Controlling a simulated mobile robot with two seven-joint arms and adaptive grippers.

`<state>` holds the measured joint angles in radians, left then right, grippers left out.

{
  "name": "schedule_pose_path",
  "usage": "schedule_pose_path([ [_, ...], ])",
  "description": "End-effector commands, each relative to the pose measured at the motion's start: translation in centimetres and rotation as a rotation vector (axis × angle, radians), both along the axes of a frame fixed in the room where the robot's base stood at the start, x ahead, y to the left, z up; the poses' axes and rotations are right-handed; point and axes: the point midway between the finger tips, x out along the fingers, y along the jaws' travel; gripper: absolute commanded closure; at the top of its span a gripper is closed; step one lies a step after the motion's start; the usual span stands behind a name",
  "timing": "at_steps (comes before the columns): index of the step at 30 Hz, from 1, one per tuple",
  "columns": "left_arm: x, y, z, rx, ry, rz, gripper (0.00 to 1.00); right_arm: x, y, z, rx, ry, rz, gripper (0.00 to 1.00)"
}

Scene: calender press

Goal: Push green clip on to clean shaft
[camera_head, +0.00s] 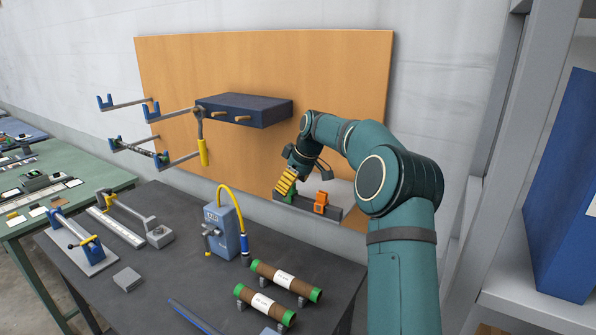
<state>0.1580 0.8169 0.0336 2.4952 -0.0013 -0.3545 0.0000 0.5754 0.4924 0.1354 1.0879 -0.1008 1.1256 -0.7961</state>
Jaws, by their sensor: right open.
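My right gripper (284,186), with yellow fingers, is open at a dark rail (334,213) low on the wooden board. A green clip (291,197) sits on the rail's left part, right at the fingertips and partly hidden by them. I cannot tell whether the fingers touch it. An orange clip (320,203) stands on the rail to its right. A shaft (142,151) lies across the lower pair of blue-tipped hooks on the board's left. I cannot tell which is the clean one. My left gripper is out of view.
A dark blue shelf box (245,108) juts from the board. A blue device with a yellow hose (222,228) and two green-ended rollers (287,281) occupy the dark table (170,262). A grey rack (490,150) stands close on the right.

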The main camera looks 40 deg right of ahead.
Motion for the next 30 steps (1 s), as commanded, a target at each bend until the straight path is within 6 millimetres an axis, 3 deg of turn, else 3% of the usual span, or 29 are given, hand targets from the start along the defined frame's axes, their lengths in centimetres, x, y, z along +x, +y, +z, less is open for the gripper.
schedule_pose_path([
  [7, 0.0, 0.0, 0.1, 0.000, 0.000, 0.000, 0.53, 1.0, 0.3, -2.6, 0.001, 0.000, -0.001, 0.23],
  [19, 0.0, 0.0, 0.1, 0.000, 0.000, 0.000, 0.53, 1.2, 0.4, -3.1, 0.000, 0.000, 0.000, 0.23],
  [20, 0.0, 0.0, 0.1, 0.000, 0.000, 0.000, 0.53, 1.2, 0.4, -3.1, 0.000, 0.000, -0.001, 0.30],
  [25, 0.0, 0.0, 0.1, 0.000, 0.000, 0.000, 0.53, 1.2, 0.4, -3.1, 0.000, 0.000, 0.000, 0.89],
  [26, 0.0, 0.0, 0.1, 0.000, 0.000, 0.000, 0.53, 1.2, 0.4, -3.1, 0.000, 0.000, 0.000, 0.94],
  [29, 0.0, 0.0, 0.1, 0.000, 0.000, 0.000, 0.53, 1.2, 0.4, -3.1, 0.000, 0.000, 0.000, 0.94],
  [30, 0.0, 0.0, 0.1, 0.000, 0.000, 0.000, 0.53, 1.2, 0.4, -3.1, 0.000, 0.000, 0.000, 0.69],
])
